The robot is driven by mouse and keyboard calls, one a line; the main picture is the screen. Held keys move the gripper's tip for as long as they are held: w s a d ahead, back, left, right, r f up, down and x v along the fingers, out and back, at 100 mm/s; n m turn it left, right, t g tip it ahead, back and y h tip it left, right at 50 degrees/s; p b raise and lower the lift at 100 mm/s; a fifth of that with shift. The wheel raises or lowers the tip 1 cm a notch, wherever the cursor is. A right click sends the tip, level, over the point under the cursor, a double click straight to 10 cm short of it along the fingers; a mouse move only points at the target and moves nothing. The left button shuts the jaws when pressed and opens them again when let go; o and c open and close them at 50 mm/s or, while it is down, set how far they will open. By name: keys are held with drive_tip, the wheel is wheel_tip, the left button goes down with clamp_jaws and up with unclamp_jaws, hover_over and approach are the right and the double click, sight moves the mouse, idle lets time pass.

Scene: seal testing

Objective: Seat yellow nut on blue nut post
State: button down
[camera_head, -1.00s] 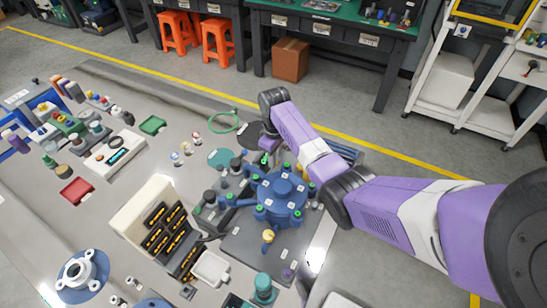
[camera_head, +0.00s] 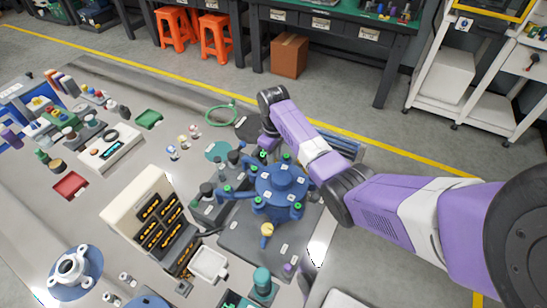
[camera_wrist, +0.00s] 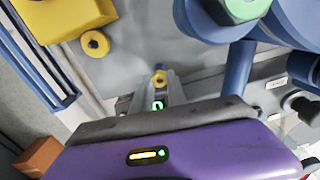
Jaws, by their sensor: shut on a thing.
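My gripper (camera_wrist: 160,92) shows in the wrist view with its fingers closed around a small yellow nut (camera_wrist: 160,77) near their tips. A small green mark shows between the fingers behind it. The fingers hang over a grey surface, beside a large blue fixture (camera_wrist: 288,22) with a green nut (camera_wrist: 246,8). In the head view this blue fixture (camera_head: 280,185) stands on the bench, with several green nuts around its rim. My gripper is mostly hidden behind the fixture and wrist there. I cannot pick out the blue nut post for sure.
A yellow ring-shaped part (camera_wrist: 95,43) and a yellow block (camera_wrist: 60,14) lie left of my gripper in the wrist view. A cream box of black modules (camera_head: 140,199) and a white tray (camera_head: 208,263) are to the left.

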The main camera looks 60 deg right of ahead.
drive_tip(key=shift+f, duration=0.6)
idle(0.6)
drive_tip(key=c, duration=1.2)
unclamp_jaws()
drive_tip(key=shift+c, duration=0.2)
drive_tip(key=shift+r+p, duration=2.25)
drive_tip(key=shift+r, duration=0.25)
